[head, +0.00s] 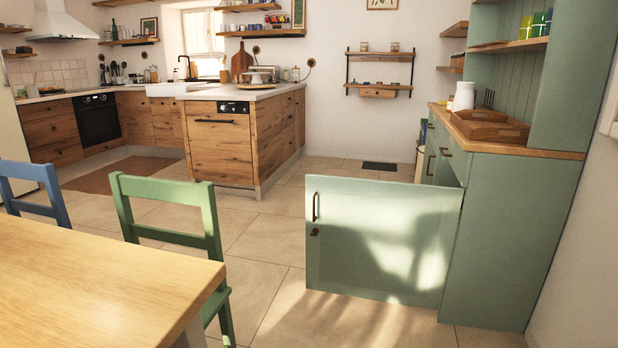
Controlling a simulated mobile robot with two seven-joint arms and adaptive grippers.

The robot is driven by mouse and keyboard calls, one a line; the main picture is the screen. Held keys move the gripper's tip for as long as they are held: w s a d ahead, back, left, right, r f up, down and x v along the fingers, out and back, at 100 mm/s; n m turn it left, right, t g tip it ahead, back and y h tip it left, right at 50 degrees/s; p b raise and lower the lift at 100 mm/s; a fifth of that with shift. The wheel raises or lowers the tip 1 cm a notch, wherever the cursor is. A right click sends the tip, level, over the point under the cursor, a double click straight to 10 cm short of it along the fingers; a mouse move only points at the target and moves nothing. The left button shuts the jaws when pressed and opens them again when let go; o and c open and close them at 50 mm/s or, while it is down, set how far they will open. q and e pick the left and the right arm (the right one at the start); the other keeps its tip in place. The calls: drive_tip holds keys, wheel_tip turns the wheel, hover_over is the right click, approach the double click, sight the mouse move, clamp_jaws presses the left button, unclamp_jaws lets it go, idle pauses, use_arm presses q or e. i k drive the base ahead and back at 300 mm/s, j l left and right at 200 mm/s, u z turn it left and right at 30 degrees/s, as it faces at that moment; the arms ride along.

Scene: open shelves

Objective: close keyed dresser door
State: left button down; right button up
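The green dresser (512,240) stands against the wall at the right. Its door (385,240) is swung wide open, sticking out to the left from the dresser's front. The door has a dark bar handle (314,207) near its free left edge. A small dark fitting (314,232), perhaps the key or lock, sits just below the handle. The inside of the dresser is hidden from this angle. Neither of my grippers is in view.
A wooden table (95,285) fills the lower left, with a green chair (175,215) and a blue chair (35,190) beside it. Tiled floor (265,255) is clear between the green chair and the door. A wooden tray (490,126) and white jug (464,96) stand on the dresser.

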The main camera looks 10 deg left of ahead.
sight(391, 242)
drive_tip(key=i+l+u, duration=0.1)
drive_tip(key=i, duration=0.4)
drive_tip(key=i+l+u, duration=0.15)
drive_tip(key=i, duration=0.35)
drive_tip(key=i+l+u, duration=0.1)
drive_tip(key=i+l, duration=0.15)
drive_tip(key=i, duration=0.25)
